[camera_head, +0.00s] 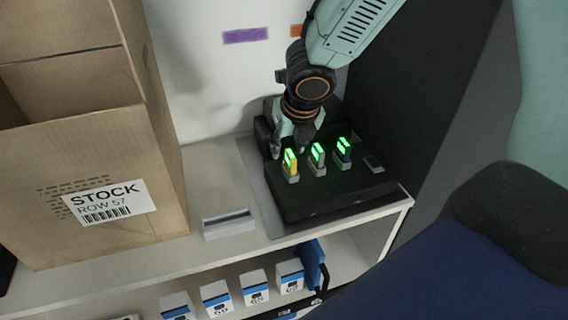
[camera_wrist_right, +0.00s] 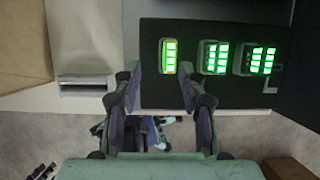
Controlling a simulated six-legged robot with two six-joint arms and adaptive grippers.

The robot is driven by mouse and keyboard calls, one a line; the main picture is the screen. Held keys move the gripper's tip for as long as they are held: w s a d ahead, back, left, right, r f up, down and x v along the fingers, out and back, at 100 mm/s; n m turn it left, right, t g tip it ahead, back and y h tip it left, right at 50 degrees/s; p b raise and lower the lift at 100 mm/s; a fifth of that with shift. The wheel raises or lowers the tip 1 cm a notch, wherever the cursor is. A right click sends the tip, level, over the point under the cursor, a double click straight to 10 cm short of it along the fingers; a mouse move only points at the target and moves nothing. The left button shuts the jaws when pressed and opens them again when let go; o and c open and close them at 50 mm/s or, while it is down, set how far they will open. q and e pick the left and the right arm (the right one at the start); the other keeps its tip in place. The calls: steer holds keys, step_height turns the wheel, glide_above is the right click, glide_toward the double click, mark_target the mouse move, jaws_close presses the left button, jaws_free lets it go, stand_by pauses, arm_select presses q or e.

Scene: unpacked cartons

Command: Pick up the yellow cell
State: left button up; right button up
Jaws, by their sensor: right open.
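The yellow cell (camera_head: 291,163) stands upright at the left end of a row of three cells in a black dock (camera_head: 330,194), its green lights lit. It also shows in the right wrist view (camera_wrist_right: 168,57), ahead of the fingertips and between their lines. My right gripper (camera_head: 288,149) is open just behind and above the yellow cell. In the right wrist view the fingers (camera_wrist_right: 158,78) are spread with nothing between them. I cannot tell whether a finger touches the cell. My left gripper is not in view.
A large carton (camera_head: 100,150) stands far left. White boxes (camera_head: 254,285) fill the lower shelf.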

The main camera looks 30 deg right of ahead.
mark_target(291, 154)
steer(key=d+f, duration=0.1)
steer(key=w+d+f+b, duration=0.1)
steer(key=f, duration=0.1)
steer(key=d+f, duration=0.1)
steer(key=shift+w+f, duration=0.25)
steer(key=shift+f, duration=0.15)
steer(key=shift+w+f+b, duration=0.2)
steer(key=shift+f+b, duration=0.15)
steer(key=shift+a, duration=0.4)
steer(key=shift+a+r, duration=0.2)
steer(key=shift+a, duration=0.4)
steer(key=shift+w+d+f, duration=0.1)
steer(key=shift+d+f, duration=0.15)
steer(key=shift+d, duration=0.6)
steer(key=c, duration=0.3)
steer(key=shift+c, duration=0.8)
steer(key=shift+a+r, duration=0.15)
steer(key=shift+a, duration=0.45)
jaws_close()
steer(key=shift+d, duration=0.4)
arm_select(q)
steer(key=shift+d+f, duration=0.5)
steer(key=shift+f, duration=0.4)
arm_select(e)
steer(key=shift+a, duration=0.2)
